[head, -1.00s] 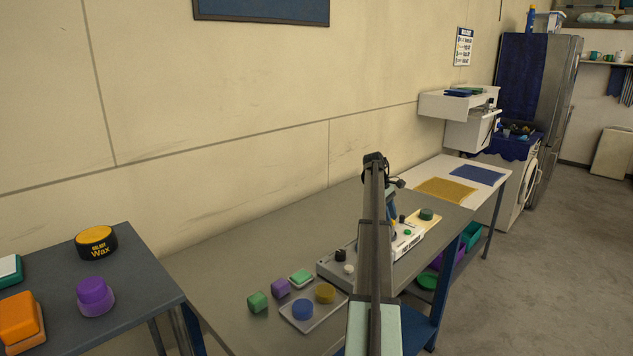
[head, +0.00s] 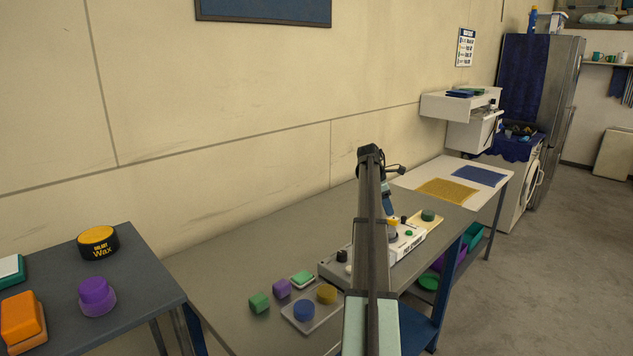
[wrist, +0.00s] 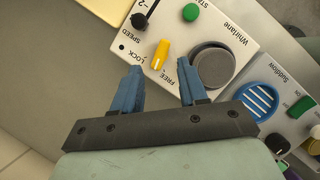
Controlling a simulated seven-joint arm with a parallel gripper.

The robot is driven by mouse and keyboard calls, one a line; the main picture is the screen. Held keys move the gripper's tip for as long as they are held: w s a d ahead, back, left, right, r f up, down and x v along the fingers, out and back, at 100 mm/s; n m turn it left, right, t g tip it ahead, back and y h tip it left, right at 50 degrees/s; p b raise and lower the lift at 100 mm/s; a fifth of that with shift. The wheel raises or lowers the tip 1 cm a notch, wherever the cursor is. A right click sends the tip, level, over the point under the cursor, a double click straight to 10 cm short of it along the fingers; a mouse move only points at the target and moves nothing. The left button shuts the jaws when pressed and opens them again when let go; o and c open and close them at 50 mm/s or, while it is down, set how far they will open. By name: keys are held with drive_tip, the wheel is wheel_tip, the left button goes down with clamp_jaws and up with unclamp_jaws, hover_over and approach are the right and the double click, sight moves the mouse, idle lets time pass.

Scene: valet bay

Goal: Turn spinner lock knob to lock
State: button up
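The spinner unit (wrist: 205,25), a white box marked Whirlane, shows in the wrist view and partly behind my arm in the head view (head: 408,240). Its lock knob (wrist: 160,55) is a yellow elongated handle between the printed words LOCK and FREE. My gripper (wrist: 161,80) is open, with its two blue fingers apart. In the wrist picture the knob lies just beyond the gap between the fingertips, and no contact shows. The gripper also shows over the unit in the head view (head: 389,208).
On the unit are a green START button (wrist: 190,12), a black speed knob (wrist: 138,20) and a large grey round part (wrist: 212,67). A second unit marked Sudflow (wrist: 285,90) stands beside it. Loose coloured pieces lie on the bench (head: 230,270) nearer the camera.

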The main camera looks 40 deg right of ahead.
drive_tip(key=v, duration=0.9)
drive_tip(key=w+a+r+n+t+y, duration=0.1)
drive_tip(key=w+a+n+t, duration=0.3)
drive_tip(key=w+a, duration=1.1)
drive_tip(key=shift+a+t+y, duration=0.3)
drive_tip(key=shift+t+y, duration=0.1)
drive_tip(key=shift+t, duration=0.2)
drive_tip(key=shift+r, duration=0.15)
drive_tip(key=m, duration=0.3)
hover_over(392, 220)
drive_tip(key=w+a, duration=0.3)
drive_tip(key=a, duration=0.2)
drive_tip(key=f, duration=0.1)
drive_tip(key=s+d+f+m, duration=0.1)
drive_tip(key=s+d+m, duration=0.1)
drive_tip(key=s+d, duration=0.75)
drive_tip(key=w+a+f+m, duration=0.1)
drive_tip(key=w+f, duration=0.1)
drive_tip(key=f, duration=0.2)
drive_tip(key=w+a+f+m+t+y, duration=0.1)
drive_tip(key=w+f+m, duration=0.1)
drive_tip(key=f, duration=0.2)
drive_tip(key=w+a+f+m+t+y, duration=0.1)
drive_tip(key=w+a+f+m, duration=0.1)
drive_tip(key=f, duration=0.2)
drive_tip(key=shift+f, duration=0.15)
drive_tip(key=shift+c, duration=0.2)
